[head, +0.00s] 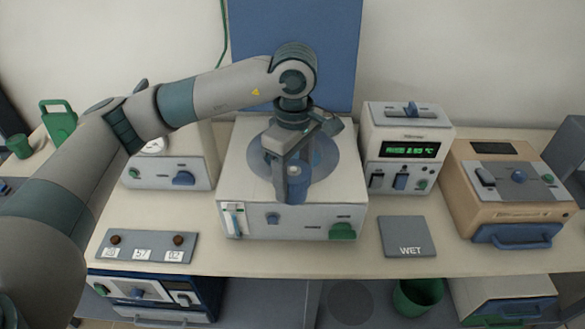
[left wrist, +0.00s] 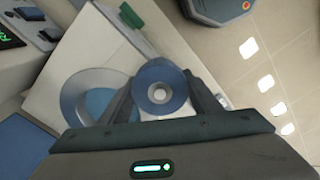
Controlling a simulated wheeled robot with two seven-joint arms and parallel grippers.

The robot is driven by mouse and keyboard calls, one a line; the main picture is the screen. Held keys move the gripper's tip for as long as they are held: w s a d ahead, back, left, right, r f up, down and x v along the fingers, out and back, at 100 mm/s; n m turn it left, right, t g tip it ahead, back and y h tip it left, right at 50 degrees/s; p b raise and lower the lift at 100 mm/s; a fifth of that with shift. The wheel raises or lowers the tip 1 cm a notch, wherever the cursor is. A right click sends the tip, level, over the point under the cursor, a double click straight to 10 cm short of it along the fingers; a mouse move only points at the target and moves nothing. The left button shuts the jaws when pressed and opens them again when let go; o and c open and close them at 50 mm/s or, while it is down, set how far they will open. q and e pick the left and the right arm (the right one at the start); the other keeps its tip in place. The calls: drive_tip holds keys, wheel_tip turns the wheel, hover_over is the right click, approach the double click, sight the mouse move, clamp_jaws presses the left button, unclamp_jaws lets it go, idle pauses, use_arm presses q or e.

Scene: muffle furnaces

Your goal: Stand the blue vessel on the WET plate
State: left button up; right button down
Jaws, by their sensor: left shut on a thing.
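My left gripper (head: 293,182) reaches down over a white boxy device (head: 235,185) at the middle of the table. It is shut on the blue vessel, which is mostly hidden behind the fingers (head: 296,175). In the left wrist view the blue vessel (left wrist: 174,78) shows as a round blue top with a pale centre between the fingertips (left wrist: 160,98). I cannot tell whether its base touches the device. The WET plate (head: 405,230), a flat dark grey square, lies bare on the table, to the right and in front of the device. My right gripper is not in view.
A round grey ring with a blue middle (head: 328,160) is on the device's top. Right of it stand a white unit with a green display (head: 410,152) and a tan furnace (head: 510,190). A grey panel with knobs (head: 145,246) lies at front left. A blue panel (head: 345,50) rises behind.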

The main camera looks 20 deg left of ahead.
use_arm(q)
drive_tip(key=s+d+f+m, duration=0.1)
drive_tip(key=s+f+m, duration=0.3)
drive_tip(key=s+m, duration=0.55)
drive_tip(key=a+m, duration=0.5)
drive_tip(key=a, duration=0.1)
drive_tip(key=shift+w+f, duration=0.4)
drive_tip(key=shift+w, duration=0.05)
